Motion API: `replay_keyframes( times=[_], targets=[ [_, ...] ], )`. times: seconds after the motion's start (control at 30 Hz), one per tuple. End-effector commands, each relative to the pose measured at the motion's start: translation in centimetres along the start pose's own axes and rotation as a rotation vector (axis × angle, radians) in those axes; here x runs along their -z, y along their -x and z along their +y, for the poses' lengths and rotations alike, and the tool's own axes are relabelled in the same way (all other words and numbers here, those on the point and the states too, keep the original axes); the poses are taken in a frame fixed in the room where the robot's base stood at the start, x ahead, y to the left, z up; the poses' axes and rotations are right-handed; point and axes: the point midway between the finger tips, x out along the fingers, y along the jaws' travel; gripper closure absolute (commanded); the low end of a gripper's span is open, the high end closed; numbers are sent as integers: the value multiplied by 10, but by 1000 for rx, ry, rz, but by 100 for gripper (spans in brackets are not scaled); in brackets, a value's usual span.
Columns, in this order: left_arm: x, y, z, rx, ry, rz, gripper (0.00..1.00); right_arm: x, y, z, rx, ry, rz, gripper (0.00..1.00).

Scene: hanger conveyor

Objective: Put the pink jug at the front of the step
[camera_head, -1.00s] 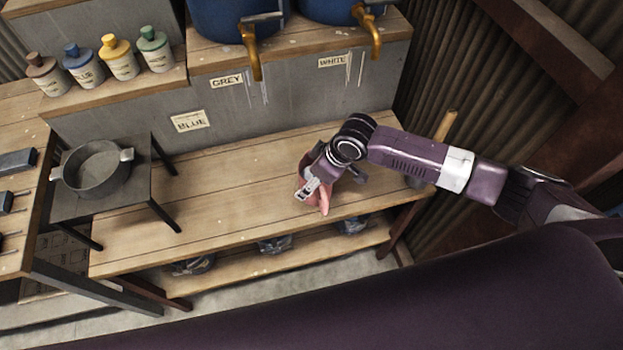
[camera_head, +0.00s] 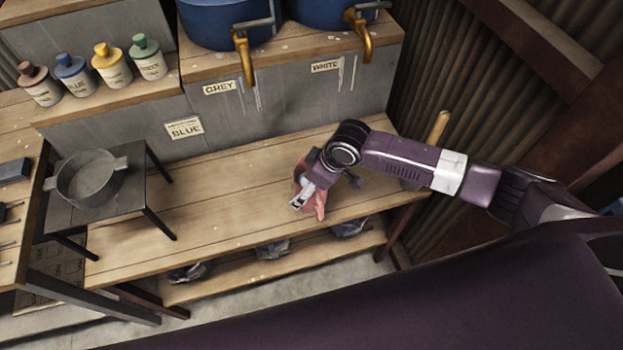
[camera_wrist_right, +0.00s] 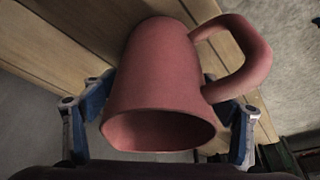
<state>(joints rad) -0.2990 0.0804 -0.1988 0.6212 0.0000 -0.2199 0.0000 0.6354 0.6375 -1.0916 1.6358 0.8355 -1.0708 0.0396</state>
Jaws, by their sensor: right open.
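The pink jug (camera_head: 318,206) is at the front edge of the long wooden step (camera_head: 210,200), toward its right end, partly hidden by my right gripper (camera_head: 303,190). In the right wrist view the jug (camera_wrist_right: 160,70) fills the middle, with its mouth toward the camera and its handle to the right. My right gripper (camera_wrist_right: 162,98) is open, with one finger on each side of the jug. I cannot tell whether the fingers touch it. My left gripper is not in view.
A grey pot (camera_head: 90,178) stands on a small dark table (camera_head: 125,205) at the left. Several bottles (camera_head: 110,67) and blue tanks (camera_head: 225,22) with brass taps stand on the ledges behind. The middle of the step is clear.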

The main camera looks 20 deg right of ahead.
Motion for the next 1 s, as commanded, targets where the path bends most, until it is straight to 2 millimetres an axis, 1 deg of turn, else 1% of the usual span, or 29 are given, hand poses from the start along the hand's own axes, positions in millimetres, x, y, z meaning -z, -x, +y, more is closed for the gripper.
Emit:
replay_keyframes(
  times=[0.17,0.4,0.53,0.7,1.0],
  targets=[
    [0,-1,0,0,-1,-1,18,0,26,1,-3,2,3,20],
    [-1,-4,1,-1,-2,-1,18,1,79,2,-3,1,4,20],
    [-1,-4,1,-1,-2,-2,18,1,101,1,-3,1,3,20],
    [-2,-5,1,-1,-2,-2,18,0,116,1,-1,0,1,20],
    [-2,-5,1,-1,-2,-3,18,0,119,0,0,-1,1,20]
  ],
)
